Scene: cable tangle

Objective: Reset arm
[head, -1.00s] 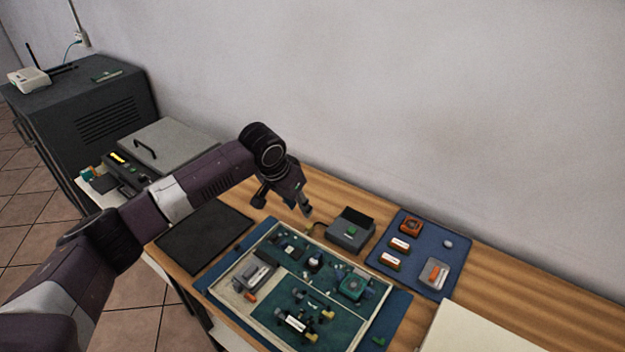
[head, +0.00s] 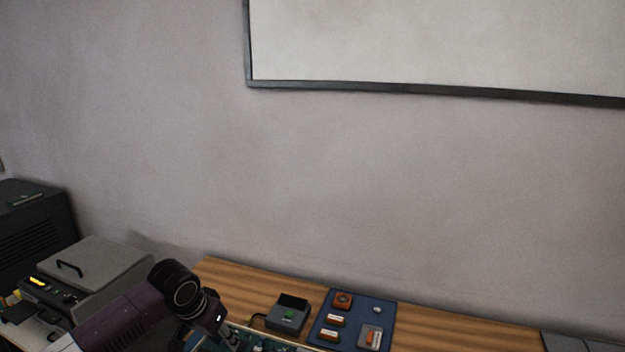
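My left arm comes in from the lower left in the head view, with its dark round wrist joint in front of the table. My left gripper (head: 226,341) points down and right at the bottom edge, over the left end of the circuit-board tray (head: 272,340). Its fingertips are cut off or hidden, so I cannot tell whether it is open or holds anything. My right gripper is out of view.
On the wooden table (head: 450,325) stand a grey box (head: 287,317) and a blue mat (head: 358,304) with small orange and white parts. A grey lidded machine (head: 95,268) is at left, a dark cabinet (head: 30,235) beyond it. A whiteboard (head: 430,45) hangs above.

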